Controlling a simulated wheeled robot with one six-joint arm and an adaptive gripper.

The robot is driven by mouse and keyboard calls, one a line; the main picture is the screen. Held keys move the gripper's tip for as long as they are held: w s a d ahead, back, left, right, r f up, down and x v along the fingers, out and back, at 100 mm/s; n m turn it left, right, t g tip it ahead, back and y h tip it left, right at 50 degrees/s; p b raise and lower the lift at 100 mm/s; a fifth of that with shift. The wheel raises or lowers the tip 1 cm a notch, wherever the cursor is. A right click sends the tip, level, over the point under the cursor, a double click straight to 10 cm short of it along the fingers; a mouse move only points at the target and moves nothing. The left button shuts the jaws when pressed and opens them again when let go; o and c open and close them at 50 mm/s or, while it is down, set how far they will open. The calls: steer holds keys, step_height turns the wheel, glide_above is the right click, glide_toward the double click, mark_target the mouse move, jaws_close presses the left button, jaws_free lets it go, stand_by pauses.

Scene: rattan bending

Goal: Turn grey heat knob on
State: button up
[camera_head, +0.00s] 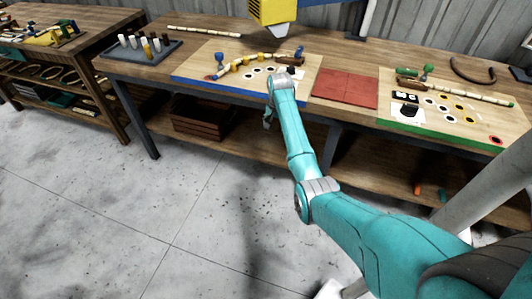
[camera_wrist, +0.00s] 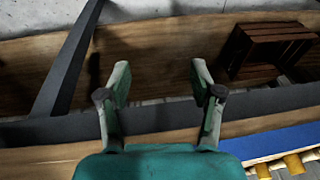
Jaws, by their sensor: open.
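I cannot make out a grey heat knob clearly in either view. The blue-edged board (camera_head: 200,79) on the bench holds yellow pegs, a bent cane piece and several round marks; part of it may be hidden behind my wrist. The green-edged board (camera_head: 440,127) at right carries a black block with white squares (camera_head: 405,107). My gripper (camera_head: 268,120) points down in front of the bench's front edge, below the blue-edged board. In the wrist view my gripper (camera_wrist: 160,82) is open, with nothing between its fingers.
A red mat (camera_head: 345,89) lies between the boards. A tray of pegs (camera_head: 140,50) stands at left. A yellow and blue machine part (camera_head: 272,11) hangs above the bench. A wooden crate (camera_head: 200,122) sits on the lower shelf, also seen in the wrist view (camera_wrist: 268,48). The floor in front is clear.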

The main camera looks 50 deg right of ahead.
steer(key=s+a+f+n+t, duration=0.1)
steer(key=s+a+f, duration=0.1)
steer(key=a+f, duration=0.5)
steer(key=shift+a+f+n, duration=0.3)
steer(key=shift+a+f, duration=0.1)
steer(key=shift+f, duration=0.6)
steer(key=shift+s, duration=0.1)
steer(key=s+a+f+n+t+h, duration=0.1)
steer(key=s+a+f+n+t, duration=0.1)
steer(key=s+a+f, duration=0.4)
steer(key=s+a+f+n+t, duration=0.1)
steer(key=s+a+f, duration=0.3)
steer(key=a, duration=0.5)
steer(key=s+a+r+n+t, duration=0.2)
steer(key=s+a+n+t, duration=0.1)
steer(key=s+a, duration=0.9)
steer(key=s+a+r+n+t+y, duration=0.1)
steer(key=s+a+r, duration=0.2)
steer(key=s+r, duration=0.3)
steer(key=s+a+r+n+t, duration=0.2)
steer(key=s+a+r, duration=0.15)
steer(key=s, duration=0.55)
steer(key=s+a+r+n+t, duration=0.1)
steer(key=s+r, duration=0.3)
steer(key=r, duration=0.4)
steer(key=s+a+r+n+t+y, duration=0.1)
steer(key=s+r, duration=0.4)
steer(key=r, duration=0.4)
steer(key=shift+n+t+y, duration=0.3)
steer(key=shift+n, duration=0.1)
